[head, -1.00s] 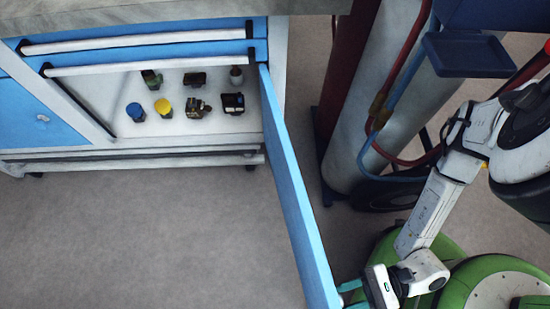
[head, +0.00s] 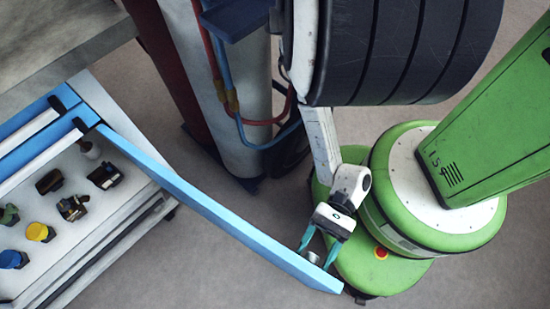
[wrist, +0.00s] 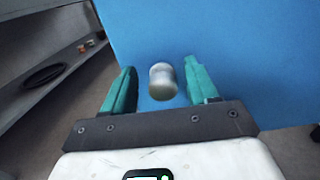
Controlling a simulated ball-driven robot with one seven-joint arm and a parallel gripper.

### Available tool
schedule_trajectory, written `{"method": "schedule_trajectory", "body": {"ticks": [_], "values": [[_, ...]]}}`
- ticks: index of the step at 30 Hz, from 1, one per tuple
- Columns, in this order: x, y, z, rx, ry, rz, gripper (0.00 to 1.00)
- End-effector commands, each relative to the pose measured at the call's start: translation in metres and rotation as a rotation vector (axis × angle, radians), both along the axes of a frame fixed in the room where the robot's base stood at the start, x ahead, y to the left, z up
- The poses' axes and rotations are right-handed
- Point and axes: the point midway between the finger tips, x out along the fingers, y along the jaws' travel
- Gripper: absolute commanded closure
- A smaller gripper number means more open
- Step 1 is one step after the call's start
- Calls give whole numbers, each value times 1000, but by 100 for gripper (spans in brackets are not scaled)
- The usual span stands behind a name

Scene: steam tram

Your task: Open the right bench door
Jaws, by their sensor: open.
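The right bench door (head: 215,212) is a blue panel, hinged at the bench's right end and swung wide open. Its small grey knob (head: 313,257) is on the outer face near the free edge. It also shows in the wrist view as a pale round knob (wrist: 162,80) against the blue door face (wrist: 225,50). My gripper (head: 317,243) is on the outer side of the door, at the knob. Its teal fingers (wrist: 160,88) are open on both sides of the knob, with gaps to it.
The bench interior (head: 95,215) is exposed and holds several small items, including a yellow-topped one (head: 39,232) and a blue-topped one (head: 12,259). A grey gas cylinder (head: 240,110) with red and blue hoses stands behind the door. Grey floor (head: 225,280) is clear in front.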

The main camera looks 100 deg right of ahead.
Motion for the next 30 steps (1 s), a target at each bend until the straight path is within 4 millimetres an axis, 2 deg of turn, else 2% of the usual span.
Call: {"method": "schedule_trajectory", "body": {"ticks": [1, 3, 13, 21, 25, 30], "values": [[0, 0, 14, 1, 1, 0, 42], [-3, -1, 26, 1, 3, 1, 42], [-50, -15, 83, 0, 3, -1, 42], [-101, -31, 103, -1, 1, -1, 42], [-119, -36, 110, 0, 1, -1, 42], [-131, -40, 116, 1, 1, 0, 42]]}}
